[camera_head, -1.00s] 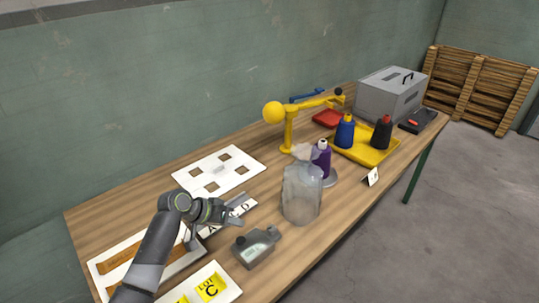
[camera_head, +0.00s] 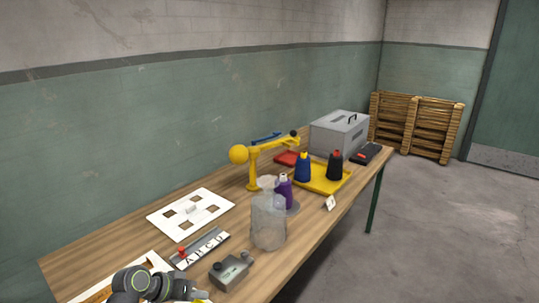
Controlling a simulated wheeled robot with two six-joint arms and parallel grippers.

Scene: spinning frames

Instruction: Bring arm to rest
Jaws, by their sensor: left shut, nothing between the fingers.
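My left arm comes in at the bottom left of the head view, over the near left part of the table. Its gripper (camera_head: 190,292) is low at the bottom edge, partly cut off by the frame. It is shut and holds nothing. It is in front of a grey device (camera_head: 230,271) and covers part of a white board with brown strips (camera_head: 95,291). My right gripper is not in view.
The wooden table (camera_head: 318,232) holds a clear jar (camera_head: 268,222), a purple spool (camera_head: 284,193), a yellow lamp-like stand (camera_head: 252,170), a yellow tray (camera_head: 324,186) with blue and black spools, a grey box (camera_head: 339,133), a white board (camera_head: 160,218) and a lettered strip (camera_head: 205,249). Floor is clear at right.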

